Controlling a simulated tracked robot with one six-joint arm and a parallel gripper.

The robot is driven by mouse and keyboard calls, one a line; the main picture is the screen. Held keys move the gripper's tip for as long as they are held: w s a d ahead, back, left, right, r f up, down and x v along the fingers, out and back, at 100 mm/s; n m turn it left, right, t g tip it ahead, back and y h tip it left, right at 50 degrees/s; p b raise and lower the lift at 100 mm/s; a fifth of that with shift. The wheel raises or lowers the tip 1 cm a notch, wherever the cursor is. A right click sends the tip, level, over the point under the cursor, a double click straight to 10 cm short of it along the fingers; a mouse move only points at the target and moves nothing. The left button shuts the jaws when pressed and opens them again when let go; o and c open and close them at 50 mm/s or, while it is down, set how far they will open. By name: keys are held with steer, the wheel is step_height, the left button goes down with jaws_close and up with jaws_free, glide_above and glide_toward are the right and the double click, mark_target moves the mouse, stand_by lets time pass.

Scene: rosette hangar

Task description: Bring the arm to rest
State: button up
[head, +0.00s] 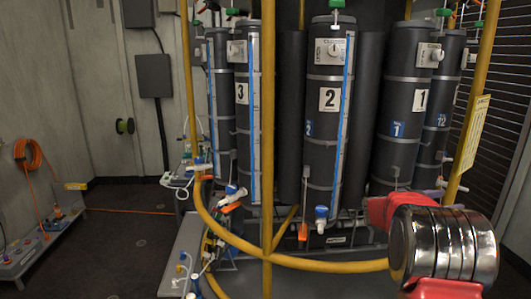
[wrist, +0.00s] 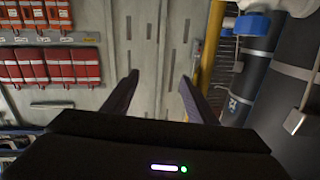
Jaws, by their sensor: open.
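My gripper (wrist: 159,80) shows in the wrist view with its two dark fingers spread wide apart. Nothing is between them, and they point towards a pale panelled wall (wrist: 145,50). In the head view, my red and silver arm fills the lower right, in front of the dark cylinders. The gripper itself cannot be made out clearly there.
Tall dark numbered cylinders, one marked 2 (head: 327,150), stand behind yellow rails (head: 267,130). A dark cylinder (wrist: 250,75) is right of the fingers in the wrist view. Red packs (wrist: 50,67) hang at left. An orange hose (head: 28,155) hangs at far left; open floor (head: 125,235) lies left.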

steer(key=w+a+f+n+t+y, duration=0.6)
steer(key=w+a+f+t+y, duration=0.15)
steer(key=w+a, duration=0.2)
steer(key=s+a+f+n+y, duration=0.15)
steer(key=s+a+y, duration=0.25)
steer(key=a, duration=0.5)
steer(key=s+a+n+y, duration=0.3)
steer(key=a+y, duration=0.1)
steer(key=a, duration=0.6)
steer(key=s+a+n+g+y, duration=0.1)
steer(key=s+a+g, duration=0.1)
steer(key=s+a, duration=0.35)
steer(key=s+a+f+n+g+y, duration=0.1)
steer(key=s+a, duration=0.1)
steer(key=s, duration=0.6)
steer(key=s+a+n+g+y, duration=0.1)
steer(key=s+a+n+g, duration=0.1)
steer(key=s+a, duration=0.35)
steer(key=s+r+n, duration=0.1)
steer(key=s+r, duration=0.1)
steer(key=s, duration=0.8)
steer(key=s+a+r+n+h, duration=0.1)
steer(key=s+r, duration=0.1)
steer(key=s, duration=0.7)
steer(key=shift+s+a+r, duration=0.2)
steer(key=shift+s+r, duration=0.1)
steer(key=shift+s, duration=0.1)
